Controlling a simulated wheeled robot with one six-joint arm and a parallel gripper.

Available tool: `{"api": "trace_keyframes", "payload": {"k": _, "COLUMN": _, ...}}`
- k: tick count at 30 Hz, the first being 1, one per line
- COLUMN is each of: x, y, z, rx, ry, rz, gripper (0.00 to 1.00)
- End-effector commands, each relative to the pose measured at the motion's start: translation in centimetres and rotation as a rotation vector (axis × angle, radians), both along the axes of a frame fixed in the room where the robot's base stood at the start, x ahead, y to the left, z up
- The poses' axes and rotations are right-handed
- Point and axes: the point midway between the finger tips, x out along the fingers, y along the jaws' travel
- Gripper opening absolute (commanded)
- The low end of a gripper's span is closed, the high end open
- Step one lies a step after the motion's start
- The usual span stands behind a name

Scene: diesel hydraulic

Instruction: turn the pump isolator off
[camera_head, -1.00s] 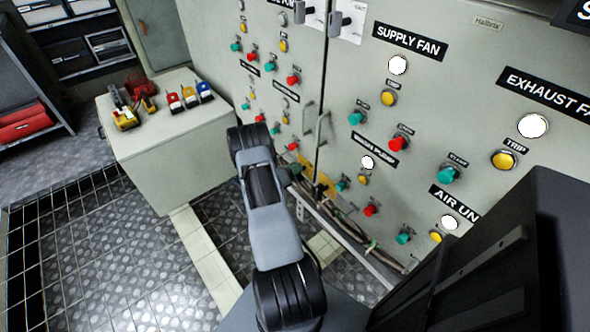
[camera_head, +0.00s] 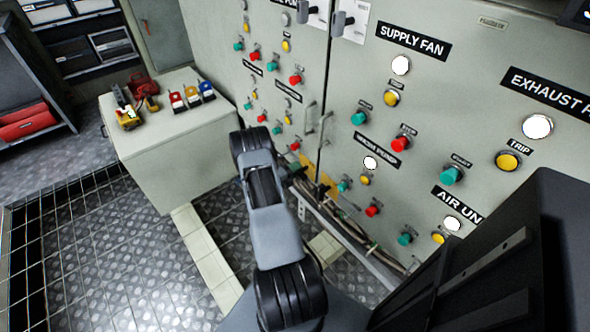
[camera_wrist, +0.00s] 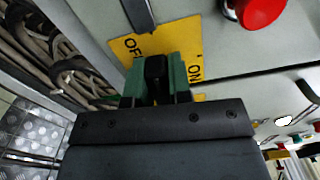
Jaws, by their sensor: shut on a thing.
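The pump isolator shows in the wrist view as a black handle (camera_wrist: 157,72) in front of a yellow plate (camera_wrist: 185,42) with black lettering, partly covered, at its left and right sides. My gripper (camera_wrist: 158,82), with green fingers, is shut on this handle, one finger on each side. The handle's lower part is hidden by the fingers, and I cannot tell which mark it points to.
A red button (camera_wrist: 262,10) sits close by at the upper right of the wrist view, and a dark grey bar (camera_wrist: 138,14) hangs just above the handle. Cables (camera_head: 345,215) run along the cabinet's foot. A grey cabinet (camera_head: 170,150) with padlocks on top stands at the left.

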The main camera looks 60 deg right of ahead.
Motion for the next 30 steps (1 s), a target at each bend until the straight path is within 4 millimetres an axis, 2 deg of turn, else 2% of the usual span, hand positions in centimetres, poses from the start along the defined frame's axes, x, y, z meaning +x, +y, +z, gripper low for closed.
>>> {"api": "trace_keyframes", "payload": {"k": 9, "x": 0.3, "y": -0.05, "z": -0.09, "rx": 0.03, "ry": 0.099, "rz": 0.008, "gripper": 0.0}}
{"api": "trace_keyframes", "payload": {"k": 26, "x": 0.34, "y": -0.05, "z": -0.11, "rx": 0.037, "ry": 0.119, "rz": 0.009, "gripper": 0.0}}
{"api": "trace_keyframes", "payload": {"k": 27, "x": 0.33, "y": -0.05, "z": -0.11, "rx": 0.037, "ry": 0.119, "rz": 0.009, "gripper": 0.23}}
{"api": "trace_keyframes", "payload": {"k": 30, "x": 0.22, "y": -0.06, "z": -0.15, "rx": 0.038, "ry": 0.119, "rz": 0.006, "gripper": 0.33}}
